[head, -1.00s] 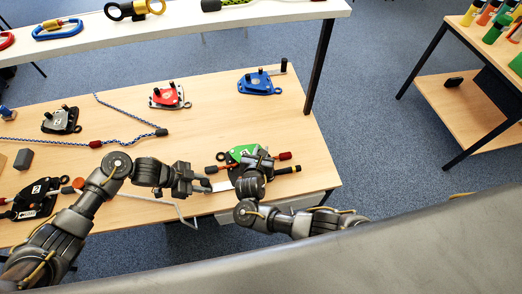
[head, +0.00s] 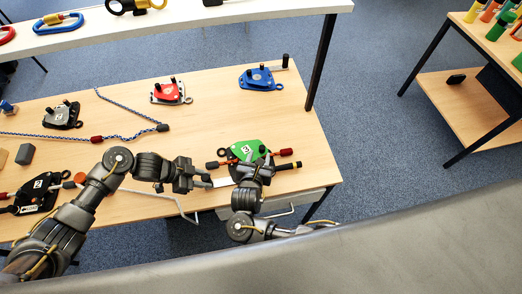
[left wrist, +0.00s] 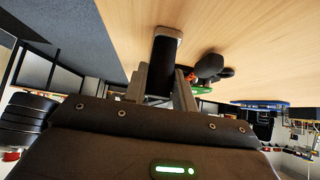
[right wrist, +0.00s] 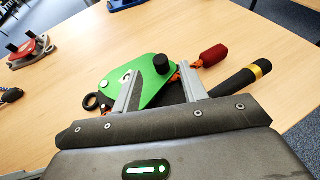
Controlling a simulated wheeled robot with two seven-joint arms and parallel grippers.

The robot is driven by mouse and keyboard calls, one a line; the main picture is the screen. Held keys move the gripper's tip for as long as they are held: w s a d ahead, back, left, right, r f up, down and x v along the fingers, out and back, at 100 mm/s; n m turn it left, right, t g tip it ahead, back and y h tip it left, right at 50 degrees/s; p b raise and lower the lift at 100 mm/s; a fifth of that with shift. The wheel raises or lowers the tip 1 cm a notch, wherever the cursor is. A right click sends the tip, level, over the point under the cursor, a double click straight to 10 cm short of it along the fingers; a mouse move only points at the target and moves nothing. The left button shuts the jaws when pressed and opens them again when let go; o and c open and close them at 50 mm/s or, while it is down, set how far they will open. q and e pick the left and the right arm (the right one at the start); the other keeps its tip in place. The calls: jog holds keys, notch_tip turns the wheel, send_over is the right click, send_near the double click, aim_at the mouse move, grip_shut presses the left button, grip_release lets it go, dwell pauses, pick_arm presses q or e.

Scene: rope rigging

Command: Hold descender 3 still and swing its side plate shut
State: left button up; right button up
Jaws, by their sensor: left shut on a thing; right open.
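Descender 3 (head: 243,150) has a green side plate marked 3 and lies near the table's right front. Its plate and black knob (right wrist: 162,63) also show in the right wrist view. My left gripper (head: 206,181) is shut on the black grip (left wrist: 165,60) of its handle; the grey lever (head: 222,182) runs from there to the descender. My right gripper (right wrist: 157,76) is open over the green plate, its fingers on either side near the knob, with nothing clamped between them. My right arm hides the descender's near side. I cannot tell how far the plate is swung.
Red-tipped (right wrist: 213,56) and black, yellow-banded (right wrist: 240,82) ends stick out beside descender 3. Blue (head: 261,78), red (head: 167,93), grey (head: 62,117) and black (head: 36,192) descenders lie around the table. A blue rope (head: 125,136) lies left.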

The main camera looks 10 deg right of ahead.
jog(key=shift+s+a+r, duration=0.2)
jog(key=shift+s+r, duration=0.05)
jog(key=shift+s, duration=0.35)
